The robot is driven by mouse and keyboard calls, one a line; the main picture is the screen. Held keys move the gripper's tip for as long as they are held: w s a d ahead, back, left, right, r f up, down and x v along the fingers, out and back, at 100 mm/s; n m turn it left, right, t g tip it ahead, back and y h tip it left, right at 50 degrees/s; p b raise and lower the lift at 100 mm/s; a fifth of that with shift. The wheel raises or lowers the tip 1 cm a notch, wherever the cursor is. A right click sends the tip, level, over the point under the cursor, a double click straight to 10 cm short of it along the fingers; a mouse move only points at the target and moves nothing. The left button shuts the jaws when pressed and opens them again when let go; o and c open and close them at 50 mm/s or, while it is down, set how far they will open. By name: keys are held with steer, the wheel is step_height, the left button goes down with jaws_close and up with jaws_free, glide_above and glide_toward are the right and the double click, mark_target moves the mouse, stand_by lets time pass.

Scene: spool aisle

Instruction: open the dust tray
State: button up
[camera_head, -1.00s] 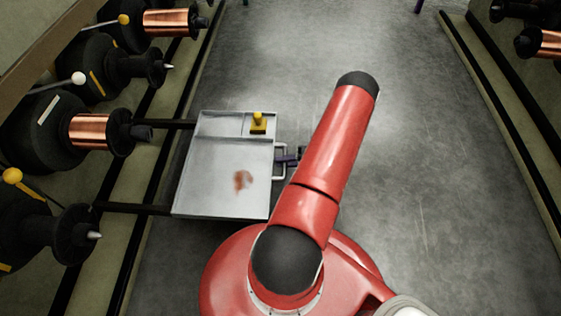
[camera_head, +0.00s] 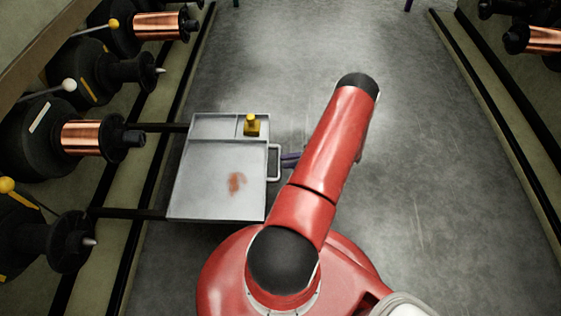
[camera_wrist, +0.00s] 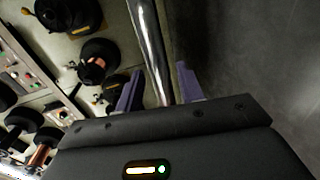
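The dust tray (camera_head: 205,205) is a flat light-grey metal tray on two dark rails, standing well out from the left-hand rack. A rust-brown smear (camera_head: 237,183) lies in its large compartment. A yellow knobbed piece (camera_head: 251,125) stands in a small back compartment. A pale bar handle (camera_head: 276,163) is on its right side.
Spindles with copper spools (camera_head: 88,137) and black hubs line the rack on the left. Another rack with spools (camera_head: 540,39) stands at the far right. The grey floor (camera_head: 430,160) between is clear.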

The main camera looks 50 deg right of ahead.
steer(key=v, duration=0.3)
steer(key=shift+s+d, duration=0.25)
steer(key=shift+s, duration=0.05)
steer(key=shift+r, duration=0.1)
